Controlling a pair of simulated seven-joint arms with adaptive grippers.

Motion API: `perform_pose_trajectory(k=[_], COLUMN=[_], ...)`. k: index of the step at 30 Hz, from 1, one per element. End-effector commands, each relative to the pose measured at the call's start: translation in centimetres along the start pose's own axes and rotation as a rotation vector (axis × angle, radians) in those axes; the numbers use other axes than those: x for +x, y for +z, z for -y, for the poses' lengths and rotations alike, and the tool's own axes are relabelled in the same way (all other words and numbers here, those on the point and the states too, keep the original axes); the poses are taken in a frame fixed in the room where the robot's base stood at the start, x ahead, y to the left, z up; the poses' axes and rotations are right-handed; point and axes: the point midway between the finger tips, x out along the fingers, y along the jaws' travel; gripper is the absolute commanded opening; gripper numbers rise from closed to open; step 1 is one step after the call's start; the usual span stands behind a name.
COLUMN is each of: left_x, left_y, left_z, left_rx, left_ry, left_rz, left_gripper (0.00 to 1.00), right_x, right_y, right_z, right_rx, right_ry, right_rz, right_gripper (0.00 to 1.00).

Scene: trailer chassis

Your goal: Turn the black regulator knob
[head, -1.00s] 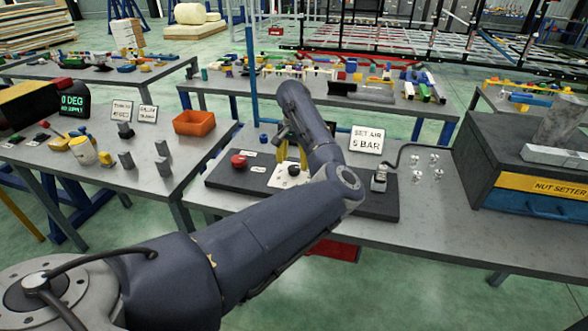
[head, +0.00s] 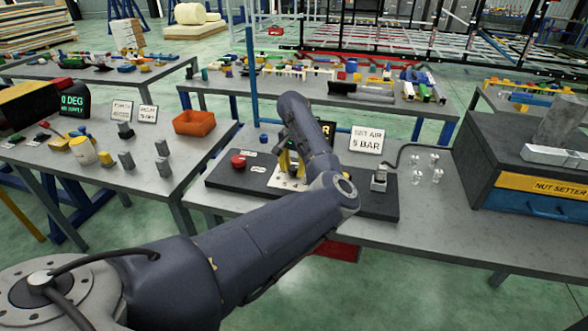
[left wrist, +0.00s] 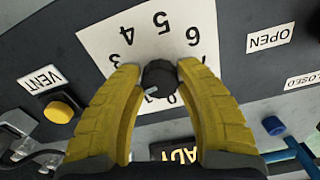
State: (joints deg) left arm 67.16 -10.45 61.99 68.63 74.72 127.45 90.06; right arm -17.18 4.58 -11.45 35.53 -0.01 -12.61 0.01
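The black regulator knob (left wrist: 159,76) sits on a white dial plate (left wrist: 150,42) printed with digits. A pale mark at the knob's edge lies near the low digits. In the left wrist view, my left gripper (left wrist: 159,68) has its two yellow fingers on either side of the knob, tips very close to it. I cannot tell whether they press on it. In the head view, my left gripper (head: 292,164) points down at the dial on the dark panel (head: 230,175). A sign (head: 366,140) reads "SET AIR 5 BAR". My right gripper is not in view.
A red button (head: 238,161) stands left of the dial. A dark display (left wrist: 175,154) is partly hidden. A hose fitting (head: 379,180) stands at the panel's right.

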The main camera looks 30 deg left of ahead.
Motion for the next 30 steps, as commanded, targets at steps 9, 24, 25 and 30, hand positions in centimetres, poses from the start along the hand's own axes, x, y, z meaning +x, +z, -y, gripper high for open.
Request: perform_pose_trajectory(k=[9,24,25,30], left_x=[-0.01,-0.01,-0.01,0.01], left_y=[0.0,0.0,0.0,0.01], left_z=[0.0,-0.01,-0.01,-0.02], left_rx=[0.0,0.193,0.22,0.38], left_ry=[0.0,0.0,0.0,0.001], left_rz=[0.0,0.0,0.0,0.0], left_gripper=[0.0,0.0,0.0,0.0], right_x=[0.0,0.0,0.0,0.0], right_y=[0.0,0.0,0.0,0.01], right_z=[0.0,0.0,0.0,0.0], right_rx=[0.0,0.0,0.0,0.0], right_ry=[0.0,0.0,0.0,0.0], right_rz=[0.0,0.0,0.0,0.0], right_gripper=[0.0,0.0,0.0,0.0])
